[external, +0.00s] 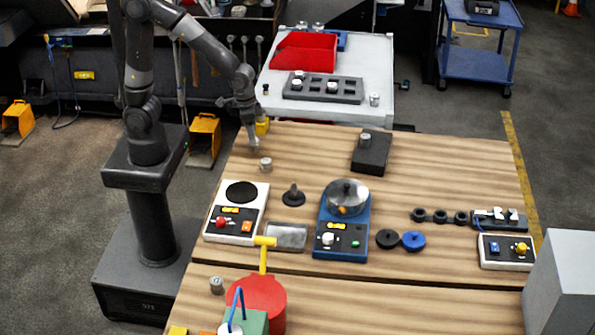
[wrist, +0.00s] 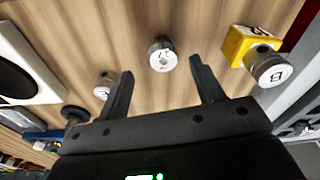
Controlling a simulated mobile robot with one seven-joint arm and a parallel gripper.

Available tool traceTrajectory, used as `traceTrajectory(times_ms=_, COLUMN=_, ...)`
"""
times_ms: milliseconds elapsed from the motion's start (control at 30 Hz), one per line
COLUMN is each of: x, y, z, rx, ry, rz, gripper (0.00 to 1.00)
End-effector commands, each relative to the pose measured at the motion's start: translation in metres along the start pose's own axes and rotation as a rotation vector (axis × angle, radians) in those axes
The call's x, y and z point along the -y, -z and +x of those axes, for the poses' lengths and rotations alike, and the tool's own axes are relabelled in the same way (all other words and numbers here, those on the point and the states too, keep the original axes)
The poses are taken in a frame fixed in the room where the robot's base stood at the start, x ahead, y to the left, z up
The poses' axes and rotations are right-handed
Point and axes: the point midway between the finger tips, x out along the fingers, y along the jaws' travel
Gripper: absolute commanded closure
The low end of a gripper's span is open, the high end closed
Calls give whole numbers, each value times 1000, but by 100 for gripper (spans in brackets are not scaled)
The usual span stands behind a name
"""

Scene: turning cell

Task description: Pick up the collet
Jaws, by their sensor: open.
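A silver collet (wrist: 162,57) with a dark mark on its pale top stands on the wooden table, between the lines of my two fingers in the wrist view and ahead of the fingertips. My gripper (wrist: 158,75) is open and empty. A second silver collet (wrist: 103,83) stands just outside the left finger. A third collet (wrist: 270,68), marked like an 8, is at the yellow block (wrist: 238,45) on the right. In the external view my gripper (external: 254,146) is low over the table's far left, near a collet (external: 265,164); the fingers hide what is directly beneath.
A white device with a black disc (external: 242,192) and a black knobbed part (external: 293,195) stand nearby. A black block (external: 371,157) carries another collet (external: 365,138). A grey tray (external: 345,99) and red bin (external: 304,50) sit on the white cart behind. Bare wood lies right of my gripper.

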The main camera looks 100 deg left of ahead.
Motion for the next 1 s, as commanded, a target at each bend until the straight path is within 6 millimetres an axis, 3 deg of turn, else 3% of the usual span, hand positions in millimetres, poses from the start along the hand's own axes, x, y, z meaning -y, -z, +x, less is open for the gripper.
traceTrajectory(times_ms=400, x=5, y=-4, z=49, rx=1, ry=0, rz=-1, gripper=39)
traceTrajectory(times_ms=733, x=5, y=-4, z=54, rx=-1, ry=-1, rz=-1, gripper=39)
traceTrajectory(times_ms=1000, x=5, y=-4, z=54, rx=-1, ry=-1, rz=0, gripper=61)
